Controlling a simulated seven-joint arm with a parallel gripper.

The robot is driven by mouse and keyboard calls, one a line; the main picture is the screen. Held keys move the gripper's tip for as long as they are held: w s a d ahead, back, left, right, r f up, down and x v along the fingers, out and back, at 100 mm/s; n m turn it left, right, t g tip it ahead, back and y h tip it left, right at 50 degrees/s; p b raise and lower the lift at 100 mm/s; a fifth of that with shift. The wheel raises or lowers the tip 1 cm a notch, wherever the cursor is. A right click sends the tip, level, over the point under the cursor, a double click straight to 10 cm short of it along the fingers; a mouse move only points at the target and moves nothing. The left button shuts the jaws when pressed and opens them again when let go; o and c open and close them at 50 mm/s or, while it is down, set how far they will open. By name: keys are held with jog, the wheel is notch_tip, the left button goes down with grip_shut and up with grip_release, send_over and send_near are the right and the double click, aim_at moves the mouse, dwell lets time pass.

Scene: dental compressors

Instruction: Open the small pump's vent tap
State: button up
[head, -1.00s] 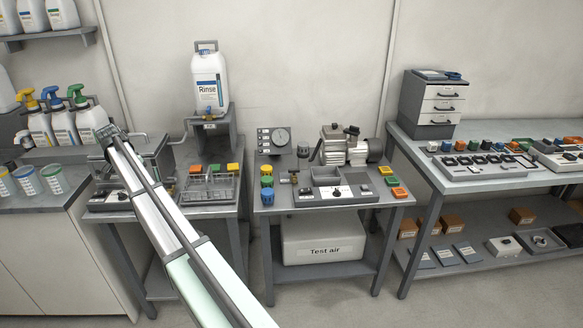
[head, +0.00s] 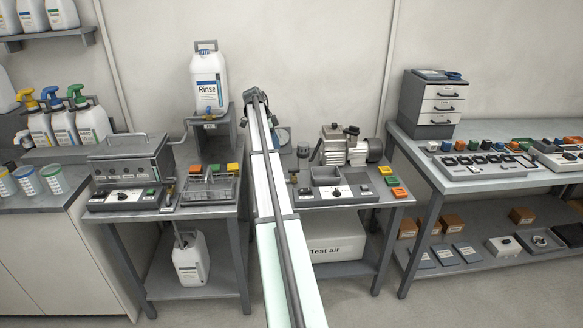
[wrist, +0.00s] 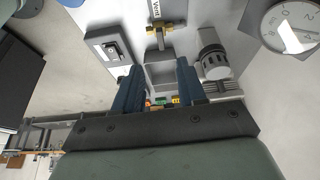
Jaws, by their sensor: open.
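In the wrist view, a brass tap (wrist: 160,31) sits at the top centre, beside a white label reading "Vent". A grey block (wrist: 160,72) lies below it. The two blue fingers of my gripper (wrist: 158,70) are apart, with nothing held between them; the tap appears beyond their tips. In the head view, the far end of my arm is over the left part of the middle bench, and the fingers cannot be made out. A small brass fitting (head: 293,179) shows just right of my arm; I cannot tell if it is the same tap.
In the wrist view, a switch plate (wrist: 111,46) is left of the tap, a ribbed grey cylinder (wrist: 213,62) right of it, and a round gauge (wrist: 290,26) at the top right. In the head view, a metal pump (head: 338,147) stands on the middle bench (head: 350,200).

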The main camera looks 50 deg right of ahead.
aim_at(294, 172)
jog(key=x, duration=0.9)
jog(key=s+d+x, duration=0.1)
jog(key=x, duration=0.4)
jog(key=shift+s+d, duration=0.1)
jog(key=shift+s, duration=0.05)
grip_shut()
